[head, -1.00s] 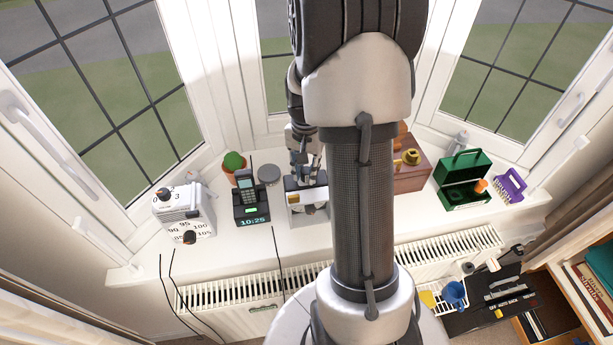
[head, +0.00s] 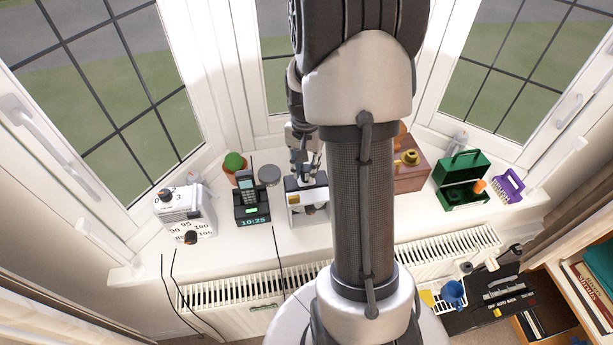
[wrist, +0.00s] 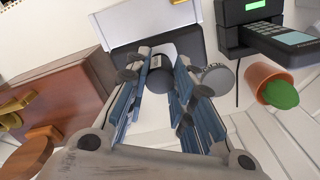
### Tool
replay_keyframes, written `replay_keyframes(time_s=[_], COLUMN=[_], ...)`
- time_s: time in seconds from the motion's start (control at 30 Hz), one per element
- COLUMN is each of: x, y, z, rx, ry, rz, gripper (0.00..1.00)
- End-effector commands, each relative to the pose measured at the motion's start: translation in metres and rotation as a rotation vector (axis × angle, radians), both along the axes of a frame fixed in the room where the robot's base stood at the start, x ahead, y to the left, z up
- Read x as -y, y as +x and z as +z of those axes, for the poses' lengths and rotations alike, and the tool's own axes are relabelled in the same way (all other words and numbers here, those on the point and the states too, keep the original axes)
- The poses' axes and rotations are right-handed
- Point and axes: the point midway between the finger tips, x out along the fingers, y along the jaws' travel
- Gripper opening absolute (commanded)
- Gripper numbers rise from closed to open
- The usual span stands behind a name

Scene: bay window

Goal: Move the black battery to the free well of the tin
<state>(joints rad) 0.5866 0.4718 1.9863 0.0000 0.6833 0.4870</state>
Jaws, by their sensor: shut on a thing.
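The black battery (wrist: 157,82) is a dark cylinder with a pale-marked end, held between the fingers of my gripper (wrist: 160,90) in the wrist view. In the head view my gripper (head: 305,168) is just above and behind a white box with a dark inside (head: 322,194); the arm column covers part of this area and the battery cannot be made out. A green tin (head: 463,197) stands open on the sill at right, its lid raised. An orange piece (head: 480,186) sits at its right side. Its wells are too small to tell apart.
A black phone dock (head: 252,214), a grey round can (head: 269,175) and a potted cactus (head: 234,162) stand left of the white box. A brown wooden box (head: 412,178) stands between the arm and the green tin. A purple rack (head: 509,186) is at far right.

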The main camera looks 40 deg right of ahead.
Motion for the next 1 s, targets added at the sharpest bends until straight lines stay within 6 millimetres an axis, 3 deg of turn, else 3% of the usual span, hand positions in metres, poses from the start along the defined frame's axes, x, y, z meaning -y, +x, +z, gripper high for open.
replay_keyframes(time_s=[1.0], x=[0.0], y=[0.0], z=[0.039], rx=[0.0], ry=[0.0], rz=[0.0], gripper=[0.0])
